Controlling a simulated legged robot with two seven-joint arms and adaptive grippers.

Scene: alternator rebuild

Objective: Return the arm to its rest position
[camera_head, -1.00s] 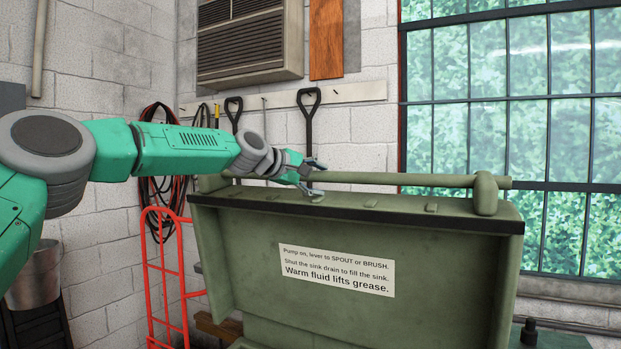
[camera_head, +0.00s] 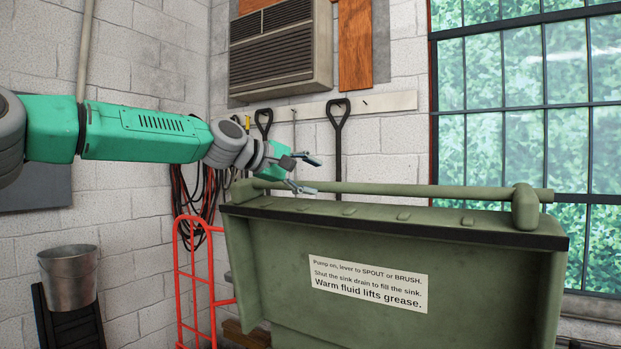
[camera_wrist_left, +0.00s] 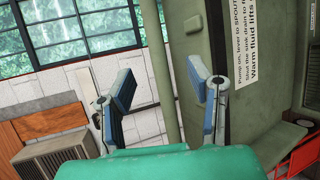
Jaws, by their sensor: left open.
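My left arm (camera_head: 150,133) is green with grey joints and reaches in from the left. My left gripper (camera_head: 308,174) is open and empty near the left end of the green parts washer's raised lid (camera_head: 270,270). In the left wrist view its two blue-padded fingers (camera_wrist_left: 160,88) stand well apart, and the lid's green bar (camera_wrist_left: 167,70) shows in the gap between them. I cannot tell whether the lower finger touches the bar or lid edge. My right gripper is not in view.
The lid bears a white label (camera_head: 367,283). A red hand truck (camera_head: 178,290) and a metal bucket (camera_head: 68,278) stand at the left. A window (camera_head: 520,100) fills the right.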

